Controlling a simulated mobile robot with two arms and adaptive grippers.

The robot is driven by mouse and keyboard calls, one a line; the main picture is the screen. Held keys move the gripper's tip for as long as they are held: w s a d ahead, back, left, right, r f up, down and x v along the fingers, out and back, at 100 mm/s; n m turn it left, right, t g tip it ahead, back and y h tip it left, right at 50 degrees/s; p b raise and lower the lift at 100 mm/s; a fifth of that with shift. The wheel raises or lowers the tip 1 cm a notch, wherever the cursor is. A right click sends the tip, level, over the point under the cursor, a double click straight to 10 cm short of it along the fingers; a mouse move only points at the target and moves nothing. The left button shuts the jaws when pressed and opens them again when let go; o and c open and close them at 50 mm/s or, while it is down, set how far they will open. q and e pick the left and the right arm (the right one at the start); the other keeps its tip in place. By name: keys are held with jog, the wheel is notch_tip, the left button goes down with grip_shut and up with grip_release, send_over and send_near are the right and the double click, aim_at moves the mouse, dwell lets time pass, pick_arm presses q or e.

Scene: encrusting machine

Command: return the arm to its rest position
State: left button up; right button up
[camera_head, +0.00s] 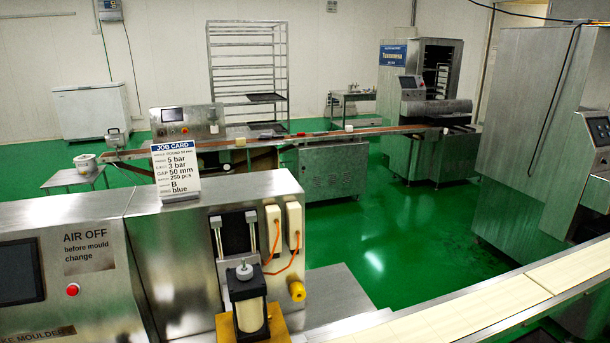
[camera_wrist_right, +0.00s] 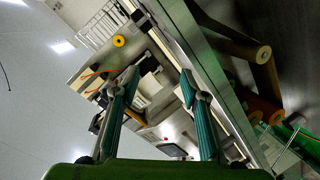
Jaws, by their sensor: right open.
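My right gripper (camera_wrist_right: 160,85) shows in the right wrist view with its two green-padded fingers spread apart. Nothing is held between them. Behind the fingers, the machine with the yellow knob (camera_wrist_right: 119,40) appears tilted and at a distance. Neither of my grippers shows in the head view, and my left gripper is in no view.
A steel moulder (camera_head: 240,230) with a job card (camera_head: 176,171) and a yellow knob (camera_head: 297,291) stands at the front left. A conveyor (camera_head: 480,312) crosses the front right. A steel cabinet (camera_head: 525,130) stands at right. Green floor (camera_head: 400,250) lies clear between them.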

jog(key=s+d+f+m+g+h, duration=0.1)
jog(key=s+d+f+m+g, duration=0.2)
jog(key=f, duration=0.7)
jog(key=s+d+f+m+g+h, duration=0.15)
jog(key=s+f, duration=0.35)
jog(key=f, duration=0.5)
jog(key=s+d+f+m+g, duration=0.1)
jog(key=s+d+f+g, duration=0.3)
jog(key=f, duration=0.6)
jog(key=s+d+f+m+g, duration=0.1)
jog(key=s+d+f, duration=0.2)
jog(key=s, duration=0.3)
jog(key=s+d+f+m+g+h, duration=0.1)
jog(key=s+d+f+m+g, duration=0.1)
jog(key=s+d+f, duration=0.2)
jog(key=s+d+f+m+g+h, duration=0.1)
jog(key=s+d+f+m+g, duration=0.1)
jog(key=s+f, duration=0.3)
jog(key=s+d, duration=0.1)
jog(key=s, duration=0.3)
jog(key=shift+d, duration=0.3)
jog(key=shift+s+h, duration=0.1)
jog(key=shift+h, duration=0.15)
